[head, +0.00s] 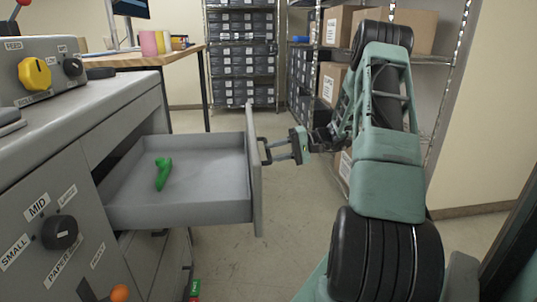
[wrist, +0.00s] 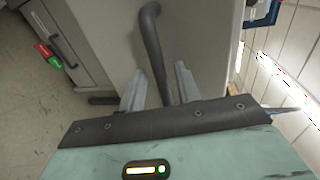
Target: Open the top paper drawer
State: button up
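The grey top paper drawer (head: 190,213) is pulled well out of the cabinet in the head view, with a green object (head: 163,172) lying inside. Its dark bar handle (head: 264,151) is on the front panel, which also shows in the wrist view with the handle (wrist: 153,45). My gripper (head: 276,151) is at the handle, in front of the drawer panel. In the wrist view my gripper's two fingers (wrist: 160,90) stand on either side of the handle bar, with a gap on each side. The gripper is open around the handle, not clamped on it.
The grey cabinet (head: 60,150) carries knobs and labels, including a yellow knob (head: 34,74). A lower drawer (head: 160,262) is below the open one. A wooden table (head: 150,60) and shelves with boxes (head: 240,55) stand behind. Bare floor lies right of the drawer.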

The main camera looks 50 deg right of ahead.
jog(key=v, duration=1.5)
jog(key=shift+f, duration=0.1)
